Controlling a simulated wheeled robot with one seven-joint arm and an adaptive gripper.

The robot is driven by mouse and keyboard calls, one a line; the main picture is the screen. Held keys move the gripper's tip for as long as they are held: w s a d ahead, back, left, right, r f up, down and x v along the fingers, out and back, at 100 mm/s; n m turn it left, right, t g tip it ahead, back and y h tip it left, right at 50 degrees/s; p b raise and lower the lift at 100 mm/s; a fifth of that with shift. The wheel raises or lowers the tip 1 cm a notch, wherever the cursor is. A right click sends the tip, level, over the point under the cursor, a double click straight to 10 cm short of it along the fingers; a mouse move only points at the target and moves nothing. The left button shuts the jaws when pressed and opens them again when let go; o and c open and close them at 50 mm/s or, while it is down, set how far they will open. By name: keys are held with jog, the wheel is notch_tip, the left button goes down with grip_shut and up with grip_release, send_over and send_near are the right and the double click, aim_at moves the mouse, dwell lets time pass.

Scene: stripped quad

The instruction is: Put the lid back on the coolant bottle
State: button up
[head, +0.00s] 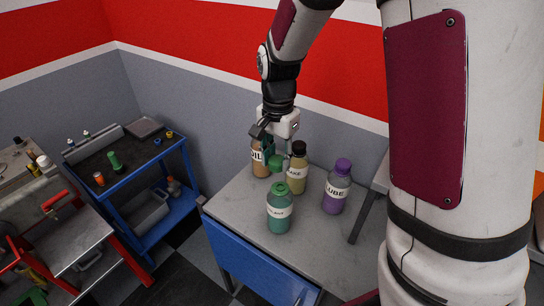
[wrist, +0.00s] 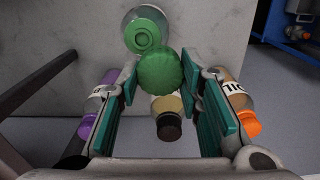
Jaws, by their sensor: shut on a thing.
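The coolant bottle (head: 279,211), teal-green with a white label, stands upright near the front of the grey cabinet top. In the wrist view, its open green neck (wrist: 143,36) faces me. My gripper (head: 270,150) is shut on a round green lid (head: 276,163), which it holds above and behind the bottle in the head view. In the wrist view, the lid (wrist: 160,71) sits between the teal finger pads of my gripper (wrist: 160,80). The lid is apart from the bottle, and its near edge overlaps the bottle in the wrist view.
An OIL bottle (head: 259,165), a yellowish bottle with a black cap (head: 298,176) and a purple LUBE bottle (head: 336,190) stand close by on the cabinet top (head: 245,220). A blue tool cart (head: 190,165) stands to the left. The cabinet's front right is clear.

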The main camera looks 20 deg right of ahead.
aim_at(281, 188)
jog(key=s+r+m, duration=0.1)
jog(key=s+m, duration=0.1)
jog(key=shift+s+r+m, duration=0.3)
jog(key=shift+s+r, duration=0.05)
jog(key=shift+f+b, duration=1.15)
jog(key=shift+f, duration=0.85)
jog(key=shift+f+b, duration=0.3)
jog(key=shift+f, duration=0.8)
jog(key=shift+p, duration=0.35)
jog(key=shift+f, duration=0.2)
dwell(0.6)
jog(key=o, duration=0.9)
